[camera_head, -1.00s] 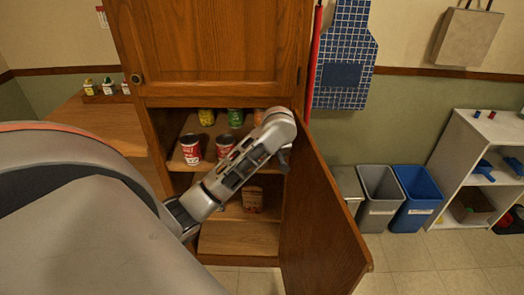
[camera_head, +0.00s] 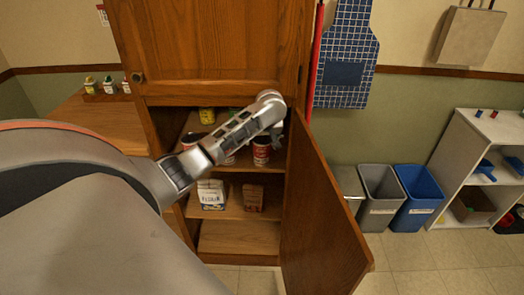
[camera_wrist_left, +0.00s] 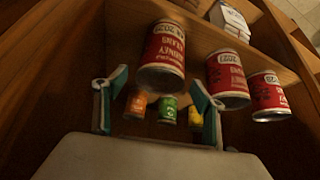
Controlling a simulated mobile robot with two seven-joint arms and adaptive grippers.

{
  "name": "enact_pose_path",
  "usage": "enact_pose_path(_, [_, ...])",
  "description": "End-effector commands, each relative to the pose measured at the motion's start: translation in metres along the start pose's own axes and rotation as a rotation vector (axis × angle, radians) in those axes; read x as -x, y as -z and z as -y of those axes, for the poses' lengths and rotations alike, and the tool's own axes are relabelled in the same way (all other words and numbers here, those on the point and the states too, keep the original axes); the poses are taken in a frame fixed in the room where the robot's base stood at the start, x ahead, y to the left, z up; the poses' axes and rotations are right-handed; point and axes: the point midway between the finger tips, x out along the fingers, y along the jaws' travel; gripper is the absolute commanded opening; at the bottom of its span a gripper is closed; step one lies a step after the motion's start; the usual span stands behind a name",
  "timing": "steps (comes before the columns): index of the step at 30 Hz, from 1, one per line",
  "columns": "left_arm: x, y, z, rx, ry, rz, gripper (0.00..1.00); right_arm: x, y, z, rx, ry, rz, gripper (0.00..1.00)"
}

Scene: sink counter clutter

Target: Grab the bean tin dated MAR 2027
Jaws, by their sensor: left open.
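My left gripper (camera_head: 277,132) is at the right side of the open cabinet, by the shelf with the tins. In the left wrist view it (camera_wrist_left: 157,100) is open and empty, with teal-edged fingers apart. That view looks upside down. A red kidney bean tin (camera_wrist_left: 163,60) lies ahead, between the fingers' lines; it appears to be the right-hand tin (camera_head: 262,151) in the head view. A middle red tin (camera_wrist_left: 228,80) and a third red tin (camera_wrist_left: 268,97) stand beside it. Dates are printed on the labels, but I cannot read them surely. My arm partly hides the other tins.
Yellow (camera_wrist_left: 195,117), green (camera_wrist_left: 168,109) and orange (camera_wrist_left: 137,104) cans stand on the shelf. A flour bag (camera_head: 211,195) and a brown box (camera_head: 253,198) stand on the lower shelf. The open cabinet door (camera_head: 322,215) bounds the right side.

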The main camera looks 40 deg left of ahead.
Motion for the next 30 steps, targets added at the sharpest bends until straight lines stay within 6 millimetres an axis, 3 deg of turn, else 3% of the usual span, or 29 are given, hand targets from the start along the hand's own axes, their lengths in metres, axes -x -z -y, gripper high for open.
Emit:
enact_pose_path(7, [-0.0005, 0.0011, -0.0002, 0.002, -0.001, -0.002, 0.67, -0.0002, 0.0012, 0.0047, -0.009, 0.003, -0.001, 0.40])
enact_pose_path(15, [-0.0005, 0.0008, -0.0001, 0.002, -0.001, -0.002, 0.00, -0.0004, 0.0013, 0.0060, -0.012, 0.004, -0.001, 0.40])
enact_pose_path(30, [0.0050, -0.0025, -0.0012, 0.001, -0.004, -0.003, 0.00, -0.0003, -0.0013, 0.0021, 0.001, 0.004, 0.001, 0.40])
